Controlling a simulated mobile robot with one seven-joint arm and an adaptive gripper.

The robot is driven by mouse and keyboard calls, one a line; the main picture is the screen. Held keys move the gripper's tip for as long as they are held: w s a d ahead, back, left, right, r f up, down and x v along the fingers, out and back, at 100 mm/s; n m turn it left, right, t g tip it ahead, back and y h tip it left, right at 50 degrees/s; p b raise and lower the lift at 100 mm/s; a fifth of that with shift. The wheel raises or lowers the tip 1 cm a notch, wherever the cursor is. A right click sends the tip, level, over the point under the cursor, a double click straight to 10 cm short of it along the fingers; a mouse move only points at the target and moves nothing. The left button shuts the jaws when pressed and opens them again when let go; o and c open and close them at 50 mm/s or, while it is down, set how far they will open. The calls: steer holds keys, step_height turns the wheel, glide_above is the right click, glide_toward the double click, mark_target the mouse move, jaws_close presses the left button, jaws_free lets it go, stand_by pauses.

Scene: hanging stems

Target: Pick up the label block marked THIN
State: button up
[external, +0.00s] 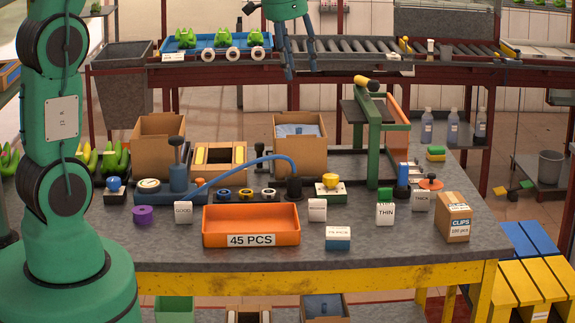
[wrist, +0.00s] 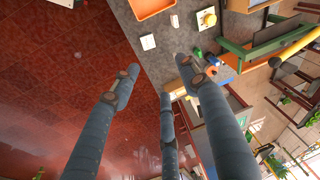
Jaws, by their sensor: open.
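The label block marked THIN (external: 386,214) is a small white block standing upright on the grey workbench (external: 350,252), right of the orange tray. A green piece (external: 385,196) shows at its top; I cannot tell whether it belongs to the block. My gripper (external: 298,62) hangs high above the back of the bench, fingers down, open and empty, well apart from the block. In the wrist view its three spread fingers (wrist: 160,78) show with nothing between them. A white block (wrist: 147,42) shows beyond them, its label unreadable.
The orange tray marked 45 PCS (external: 250,225) sits at the front middle. A block marked THICK (external: 420,201) and a CLIPS carton (external: 454,217) stand to the right. A green frame (external: 373,140) rises behind the THIN block. A 75 PCS box (external: 338,238) is front left of it.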

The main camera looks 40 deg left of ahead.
steer(key=w+d+f+m+g+p, duration=0.1)
steer(key=w+d+f, duration=0.1)
steer(key=w+f, duration=0.4)
steer(key=w+d+f+m+p, duration=0.1)
steer(key=w+d+f, duration=0.25)
steer(key=w, duration=0.45)
steer(key=m+g+p, duration=0.2)
steer(key=p, duration=0.1)
glide_above(386, 205)
step_height(386, 205, down, 18)
steer(key=shift+s+f, duration=0.1)
steer(key=shift+f, duration=0.1)
steer(key=shift+f, duration=4.3)
steer(key=shift+d+f, duration=0.15)
steer(key=shift+f, duration=2.45)
steer(key=shift+c, duration=0.6)
